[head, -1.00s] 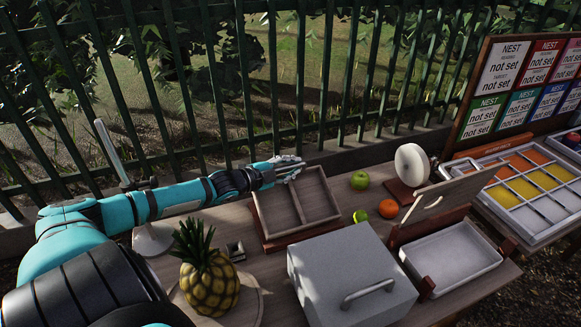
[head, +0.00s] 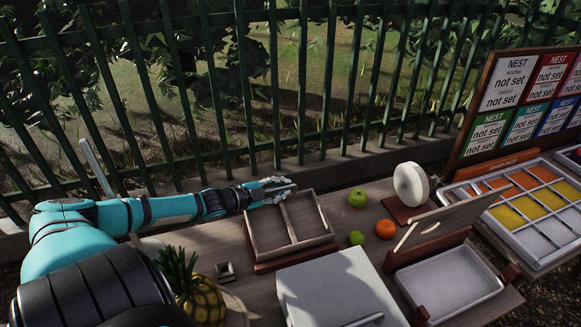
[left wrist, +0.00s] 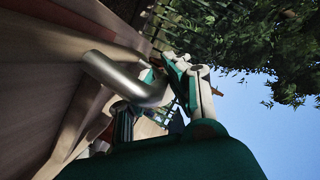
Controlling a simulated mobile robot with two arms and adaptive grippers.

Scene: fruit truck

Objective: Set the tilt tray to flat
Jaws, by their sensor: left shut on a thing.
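The tilt tray (head: 294,249) is a shallow wooden box with a divider and two empty compartments, on a reddish-brown base at the middle of the table. I cannot tell its exact tilt. My left gripper (head: 278,187) is at the tray's far left edge. In the left wrist view, my left gripper (left wrist: 187,88) is shut on a grey metal handle (left wrist: 122,75), a thick rounded bar beside the wooden tray. The fingers partly hide the handle's end. My right gripper is not in view.
A green apple (head: 357,198), a lime (head: 356,238) and an orange (head: 385,229) lie right of the tray. A pineapple (head: 203,303) and a white box (head: 335,290) stand in front. A green fence (head: 302,100) runs behind the table.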

